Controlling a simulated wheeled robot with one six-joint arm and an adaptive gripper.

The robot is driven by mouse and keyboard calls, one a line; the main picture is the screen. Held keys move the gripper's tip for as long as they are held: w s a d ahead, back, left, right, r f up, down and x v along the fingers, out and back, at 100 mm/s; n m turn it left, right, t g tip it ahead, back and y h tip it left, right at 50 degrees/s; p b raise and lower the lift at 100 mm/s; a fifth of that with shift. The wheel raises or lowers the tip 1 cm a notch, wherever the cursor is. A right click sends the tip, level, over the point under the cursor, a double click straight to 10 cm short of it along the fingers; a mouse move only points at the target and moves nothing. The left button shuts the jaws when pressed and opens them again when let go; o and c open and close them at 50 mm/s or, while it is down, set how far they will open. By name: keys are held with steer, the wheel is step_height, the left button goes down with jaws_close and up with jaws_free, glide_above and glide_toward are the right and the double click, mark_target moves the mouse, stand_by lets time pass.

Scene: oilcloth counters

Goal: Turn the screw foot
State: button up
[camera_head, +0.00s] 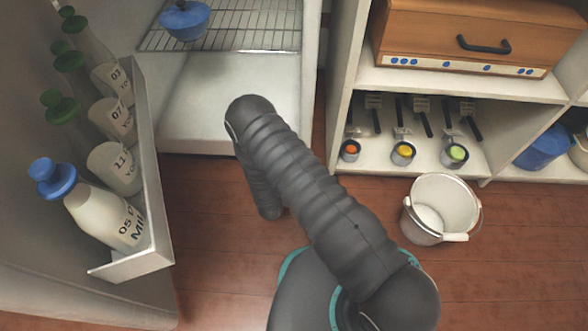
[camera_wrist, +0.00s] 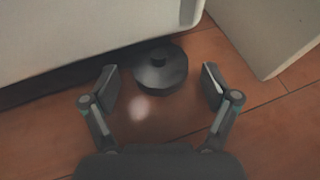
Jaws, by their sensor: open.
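The screw foot (camera_wrist: 160,76) shows in the wrist view as a dark round disc with a narrower stub on top. It sits low by the floor, at the bottom edge of a pale cabinet body (camera_wrist: 95,35). My gripper (camera_wrist: 160,84) is open, with one finger to the left of the foot and one to the right. Gaps show between the fingers and the foot. In the head view my arm hides the gripper, and the screw foot is not visible there.
An open fridge door with bottles (camera_head: 105,215) stands at the left in the head view. A white bucket (camera_head: 440,208) stands on the floor to the right of my arm, before a shelf (camera_head: 450,85). A pale panel (camera_wrist: 268,30) stands right of the foot.

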steer(key=c, duration=1.2)
steer(key=shift+o, duration=0.2)
steer(key=shift+w+a+m+h+b, duration=0.1)
steer(key=shift+a+m+h+b, duration=0.1)
steer(key=shift+m+h+b, duration=0.25)
steer(key=shift+w+a+m+g+h, duration=0.1)
steer(key=shift+m+g+h, duration=0.6)
steer(key=shift+m+h, duration=0.3)
steer(key=shift+w+a+m+g+h, duration=0.1)
steer(key=shift+m+g+h, duration=0.6)
steer(key=shift+m+h, duration=0.2)
steer(key=o, duration=1.2)
steer(key=shift+c, duration=0.2)
